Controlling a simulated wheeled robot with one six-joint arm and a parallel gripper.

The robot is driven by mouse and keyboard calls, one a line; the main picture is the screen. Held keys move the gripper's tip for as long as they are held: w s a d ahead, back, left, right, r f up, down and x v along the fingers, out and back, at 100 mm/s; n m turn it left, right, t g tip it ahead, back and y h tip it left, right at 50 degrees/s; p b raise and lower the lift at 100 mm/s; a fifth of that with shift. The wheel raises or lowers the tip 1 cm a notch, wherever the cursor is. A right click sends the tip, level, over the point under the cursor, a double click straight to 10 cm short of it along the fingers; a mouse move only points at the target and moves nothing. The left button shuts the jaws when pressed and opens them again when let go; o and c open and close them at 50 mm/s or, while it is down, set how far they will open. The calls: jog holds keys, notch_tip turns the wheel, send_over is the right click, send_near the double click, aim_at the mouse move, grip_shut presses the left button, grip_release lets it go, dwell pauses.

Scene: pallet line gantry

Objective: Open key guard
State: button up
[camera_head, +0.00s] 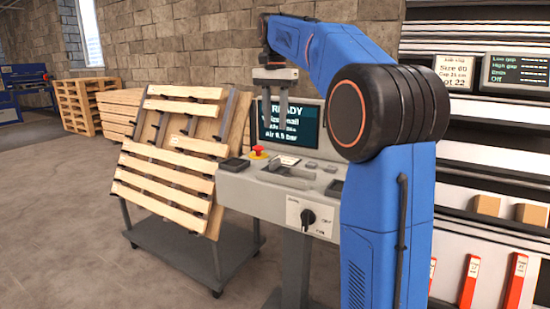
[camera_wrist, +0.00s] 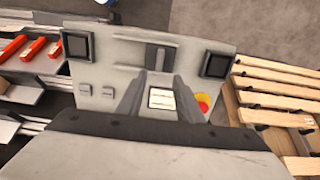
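The grey control console (camera_head: 250,185) stands in the middle of the head view. I cannot make out a key. A small white label (camera_wrist: 162,98) lies beside it, towards the screen. My gripper (camera_head: 275,108) hangs above the console, fingers down, touching nothing. In the wrist view my gripper's two fingers (camera_wrist: 159,103) stand apart with the label between them, so it is open and empty.
A red and yellow emergency stop (camera_head: 258,153) sits left of the label. A screen (camera_head: 290,125) reading READY stands behind. A rotary switch (camera_head: 308,217) is on the console front. A cart with a tilted pallet (camera_head: 165,175) stands left; shelving (camera_head: 480,160) is right.

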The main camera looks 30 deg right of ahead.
aim_at(275, 160)
notch_tip(275, 160, down, 13)
jog(key=shift+r, duration=0.1)
dwell(0.3)
jog(key=shift+s, duration=0.1)
grip_shut()
